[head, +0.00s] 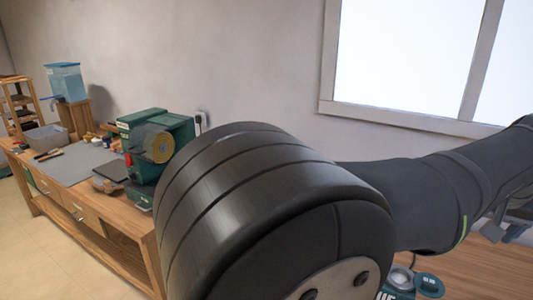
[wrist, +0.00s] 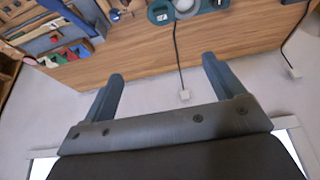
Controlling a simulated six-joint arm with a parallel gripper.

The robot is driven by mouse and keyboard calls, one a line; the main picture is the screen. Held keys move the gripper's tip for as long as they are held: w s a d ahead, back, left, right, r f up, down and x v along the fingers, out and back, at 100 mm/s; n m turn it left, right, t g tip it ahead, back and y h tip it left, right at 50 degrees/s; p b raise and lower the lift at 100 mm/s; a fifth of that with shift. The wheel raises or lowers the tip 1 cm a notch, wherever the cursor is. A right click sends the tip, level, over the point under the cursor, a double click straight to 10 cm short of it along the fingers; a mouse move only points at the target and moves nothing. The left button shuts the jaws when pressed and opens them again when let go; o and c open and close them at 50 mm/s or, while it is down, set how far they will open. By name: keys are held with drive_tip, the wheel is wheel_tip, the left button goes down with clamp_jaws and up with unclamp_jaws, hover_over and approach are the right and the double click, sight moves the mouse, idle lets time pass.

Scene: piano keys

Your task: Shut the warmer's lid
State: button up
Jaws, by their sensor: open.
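The warmer (head: 398,281) is a small teal pot at the bottom right of the head view, partly cut off by the frame and by my arm. A round teal lid (head: 430,285) lies open beside its pot. In the wrist view, the warmer (wrist: 186,8) shows at the top edge with a pale round inside, and the disc-like lid (wrist: 160,14) is beside it. My gripper (wrist: 162,66) is open and empty in the wrist view, its two blue-grey fingers spread apart. The fingers are apart from the warmer. In the head view they are hidden behind my arm.
A green machine (head: 160,140) with a yellow disc stands on the wooden bench (head: 120,242). A grey mat (head: 85,162), a bin and tools lie further left. In the wrist view, a dark cord (wrist: 180,50) hangs over the bench's edge to a plug.

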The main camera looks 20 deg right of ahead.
drive_tip(key=c, duration=1.1)
drive_tip(key=shift+d+f, duration=0.3)
drive_tip(key=shift+f, duration=0.05)
drive_tip(key=c, duration=0.3)
drive_tip(key=d+f, duration=0.2)
drive_tip(key=s+d+f+t+y, duration=0.1)
drive_tip(key=d+f, duration=0.1)
drive_tip(key=f, duration=0.1)
drive_tip(key=d+f+y, duration=0.1)
drive_tip(key=d+f, duration=0.1)
drive_tip(key=f, duration=0.1)
drive_tip(key=shift+s+d+n, duration=0.2)
drive_tip(key=shift+d+n, duration=0.1)
drive_tip(key=shift+d, duration=0.05)
clamp_jaws()
drive_tip(key=s+d+f+t+y, duration=0.25)
drive_tip(key=d+f, duration=0.45)
drive_tip(key=f, duration=0.5)
approach(440, 291)
drive_tip(key=shift+n+t+h, duration=0.25)
drive_tip(key=shift+n+t, duration=0.05)
drive_tip(key=shift+t, duration=0.05)
drive_tip(key=shift+s+a+x, duration=0.1)
drive_tip(key=shift+x, duration=1.3)
drive_tip(key=shift+s+a+x, duration=0.1)
drive_tip(key=shift+a+x, duration=0.05)
drive_tip(key=shift+x, duration=1.3)
